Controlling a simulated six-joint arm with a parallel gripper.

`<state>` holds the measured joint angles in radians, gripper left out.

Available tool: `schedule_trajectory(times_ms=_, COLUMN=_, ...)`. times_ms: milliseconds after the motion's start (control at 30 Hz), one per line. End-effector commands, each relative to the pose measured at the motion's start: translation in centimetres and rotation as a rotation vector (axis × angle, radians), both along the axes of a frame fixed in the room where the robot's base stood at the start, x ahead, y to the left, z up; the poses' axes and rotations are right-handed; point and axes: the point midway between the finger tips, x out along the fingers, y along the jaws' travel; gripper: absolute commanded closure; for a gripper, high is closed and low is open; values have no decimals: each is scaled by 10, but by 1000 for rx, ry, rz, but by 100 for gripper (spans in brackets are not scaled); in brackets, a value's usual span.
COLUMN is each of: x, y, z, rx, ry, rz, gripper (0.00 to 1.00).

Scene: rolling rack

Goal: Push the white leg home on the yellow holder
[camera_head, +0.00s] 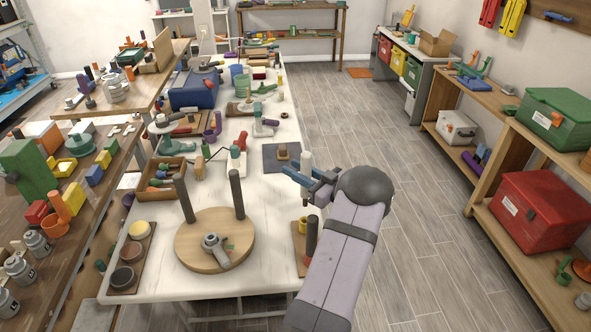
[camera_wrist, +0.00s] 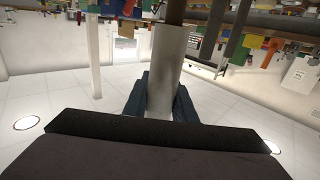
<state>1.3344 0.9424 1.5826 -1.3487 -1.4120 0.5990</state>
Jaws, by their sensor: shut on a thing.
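The white leg (camera_head: 307,160) stands about upright in my gripper (camera_head: 305,176), its pale top showing above the blue fingers. In the wrist view the leg (camera_wrist: 167,62) runs between the two fingers of my gripper (camera_wrist: 160,98), which is shut on it. A brown section (camera_head: 304,197) shows below the fingers in the head view. The yellow holder (camera_head: 303,226) is under it on a small wooden board (camera_head: 299,262) at the table's right edge. I cannot tell whether the leg's lower end touches the holder. My arm hides part of the board.
A round wooden disc (camera_head: 190,252) with two dark posts lies to the left. A dark square plate (camera_head: 270,158) lies behind. The floor (camera_head: 400,190) to the right is clear.

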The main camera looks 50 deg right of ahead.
Motion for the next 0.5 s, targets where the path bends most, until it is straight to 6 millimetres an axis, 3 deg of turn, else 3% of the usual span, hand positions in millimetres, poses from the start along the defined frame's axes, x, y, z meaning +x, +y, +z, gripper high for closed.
schedule_trajectory(times_ms=500, x=0, y=0, z=-41, rx=0, ry=-2, rz=0, gripper=100)
